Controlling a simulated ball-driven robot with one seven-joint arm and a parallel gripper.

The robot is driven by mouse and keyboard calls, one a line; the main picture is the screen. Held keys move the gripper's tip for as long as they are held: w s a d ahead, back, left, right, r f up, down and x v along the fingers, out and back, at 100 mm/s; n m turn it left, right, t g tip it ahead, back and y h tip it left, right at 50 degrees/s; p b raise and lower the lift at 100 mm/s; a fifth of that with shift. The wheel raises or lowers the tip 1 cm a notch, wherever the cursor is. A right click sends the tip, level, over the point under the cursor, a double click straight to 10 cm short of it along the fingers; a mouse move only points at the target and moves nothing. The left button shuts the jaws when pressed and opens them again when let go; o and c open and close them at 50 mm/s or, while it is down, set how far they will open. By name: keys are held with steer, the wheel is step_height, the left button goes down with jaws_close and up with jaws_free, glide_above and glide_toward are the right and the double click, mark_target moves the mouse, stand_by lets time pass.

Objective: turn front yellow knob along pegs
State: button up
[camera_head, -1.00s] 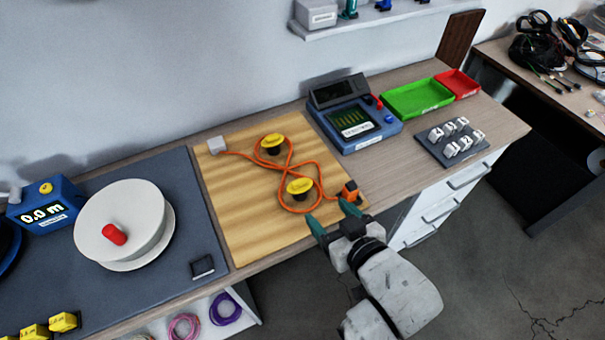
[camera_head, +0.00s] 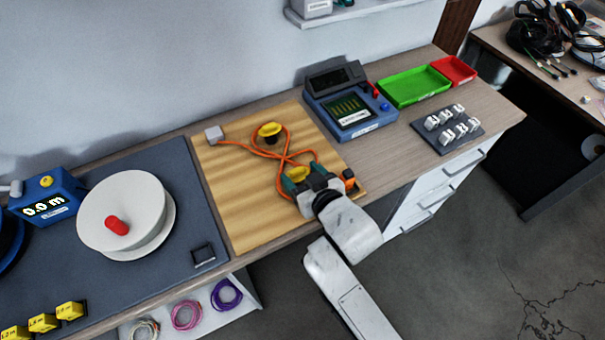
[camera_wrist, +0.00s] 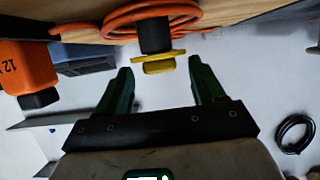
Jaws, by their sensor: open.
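The front yellow knob (camera_head: 298,174) stands on a black post on the wooden board (camera_head: 235,210), partly hidden by my gripper. My gripper (camera_head: 302,178) is open, its green fingers on either side of this knob in the head view. In the wrist view the knob (camera_wrist: 160,60) is centred between the fingertips, at or just past their ends, with a visible gap on each side. The back yellow knob (camera_head: 269,129) stands farther back on the board. An orange cable (camera_head: 285,157) loops around both posts and crosses between them.
A grey block (camera_head: 214,133) holds the cable's back end. An orange block (camera_wrist: 25,68) is near the front knob. A blue tester (camera_head: 350,112) stands right of the board. A white reel (camera_head: 120,212) is at left. The board's left part is clear.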

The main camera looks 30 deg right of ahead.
steer(key=c, duration=0.7)
steer(key=shift+o, duration=0.2)
